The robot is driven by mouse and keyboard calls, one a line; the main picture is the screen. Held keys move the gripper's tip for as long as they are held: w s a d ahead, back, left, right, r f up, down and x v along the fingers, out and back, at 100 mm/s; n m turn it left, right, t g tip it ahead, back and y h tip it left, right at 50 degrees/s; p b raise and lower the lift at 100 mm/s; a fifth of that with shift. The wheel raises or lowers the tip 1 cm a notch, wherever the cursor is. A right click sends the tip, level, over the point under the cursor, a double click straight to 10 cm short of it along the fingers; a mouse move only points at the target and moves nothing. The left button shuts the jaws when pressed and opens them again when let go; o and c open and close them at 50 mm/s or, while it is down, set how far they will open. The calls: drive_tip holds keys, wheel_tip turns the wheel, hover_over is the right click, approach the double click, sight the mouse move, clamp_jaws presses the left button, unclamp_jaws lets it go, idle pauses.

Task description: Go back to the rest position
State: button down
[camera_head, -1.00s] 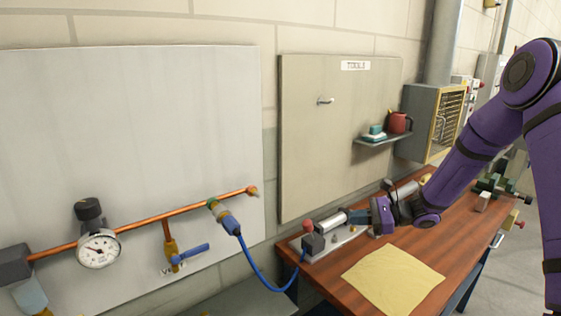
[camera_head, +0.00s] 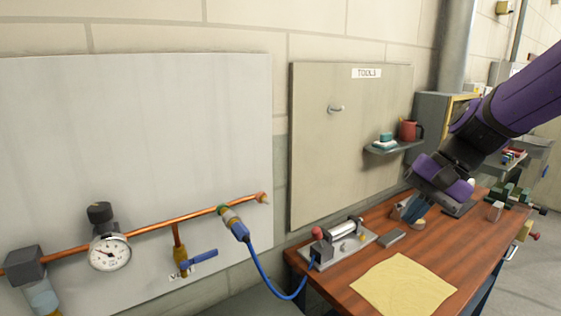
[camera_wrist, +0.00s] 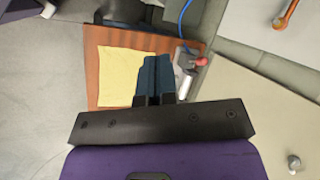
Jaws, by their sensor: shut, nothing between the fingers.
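My gripper (camera_head: 417,211) is shut and empty, at the end of my purple arm, over the back right part of the wooden bench (camera_head: 320,284). Its blue fingers point down and lie together in the wrist view (camera_wrist: 155,76). A pump-like device (camera_head: 345,241) with a red knob and a silver cylinder stands on the bench, left of my gripper and apart from it. A blue hose (camera_head: 264,277) runs from it to the copper pipe (camera_head: 152,229) on the wall panel.
A yellow cloth (camera_head: 404,287) lies on the bench front. A small shelf (camera_head: 395,147) holds a red mug (camera_head: 410,131) and a teal item, close behind my arm. A tool board (camera_head: 345,170) with a hook stands behind. A green vise-like tool (camera_head: 509,195) is at the right.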

drive_tip(key=s+d+r+n+t+h, duration=0.2)
drive_tip(key=s+d+r+h, duration=0.1)
drive_tip(key=s, duration=0.4)
drive_tip(key=s+d+r+n+t+h, duration=0.2)
drive_tip(key=s+d+r+n, duration=0.1)
drive_tip(key=s, duration=0.4)
drive_tip(key=shift+s+d+r+t+h, duration=0.15)
drive_tip(key=shift+s+d+t+h, duration=0.15)
drive_tip(key=shift+d+t+h, duration=0.1)
